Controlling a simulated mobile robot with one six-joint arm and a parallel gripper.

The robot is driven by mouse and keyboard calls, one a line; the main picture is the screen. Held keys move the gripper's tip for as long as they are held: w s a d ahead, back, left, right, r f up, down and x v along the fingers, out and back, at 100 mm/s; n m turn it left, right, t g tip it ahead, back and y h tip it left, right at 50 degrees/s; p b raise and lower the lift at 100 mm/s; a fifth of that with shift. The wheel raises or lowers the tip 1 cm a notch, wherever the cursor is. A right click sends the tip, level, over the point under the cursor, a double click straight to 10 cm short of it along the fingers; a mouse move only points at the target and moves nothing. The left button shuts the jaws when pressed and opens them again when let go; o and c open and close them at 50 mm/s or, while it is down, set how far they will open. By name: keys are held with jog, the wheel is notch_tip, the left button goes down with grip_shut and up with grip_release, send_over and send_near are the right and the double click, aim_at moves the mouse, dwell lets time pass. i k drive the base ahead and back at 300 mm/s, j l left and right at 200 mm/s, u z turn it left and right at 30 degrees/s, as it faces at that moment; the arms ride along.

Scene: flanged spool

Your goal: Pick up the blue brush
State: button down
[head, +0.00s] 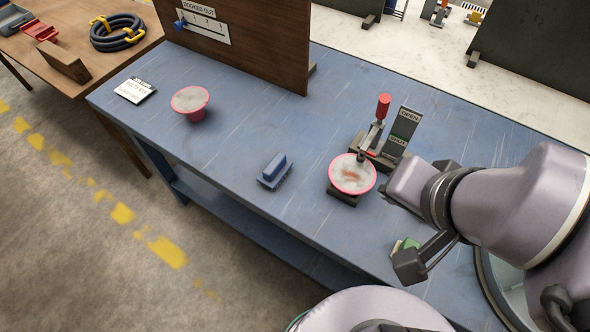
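The blue brush (275,169) lies on the blue workbench (235,150), near the middle of its length. Its block-like handle faces up and its bristles are at the lower side. Nothing touches it. My gripper (390,188) is at the right of the head view, to the right of the brush and well apart from it.
A flanged red spool (191,102) stands left of the brush. Another (352,174) sits in a fixture right of it, beside a red-handled clamp (383,106). A green item (404,245) lies near my arm. A brown panel (245,45) stands behind. The bench around the brush is clear.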

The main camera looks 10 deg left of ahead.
aim_at(274, 172)
jog(key=j+z, duration=0.25)
jog(key=j, duration=0.3)
jog(key=j+z, duration=0.3)
jog(key=j, duration=0.25)
jog(key=j+z, duration=0.25)
jog(key=j, duration=0.25)
jog(key=k+j+z, duration=0.1)
jog(key=j+z, duration=0.2)
jog(key=j, duration=0.25)
jog(key=k+j+z, duration=0.25)
jog(key=j, duration=0.25)
jog(key=i, duration=0.1)
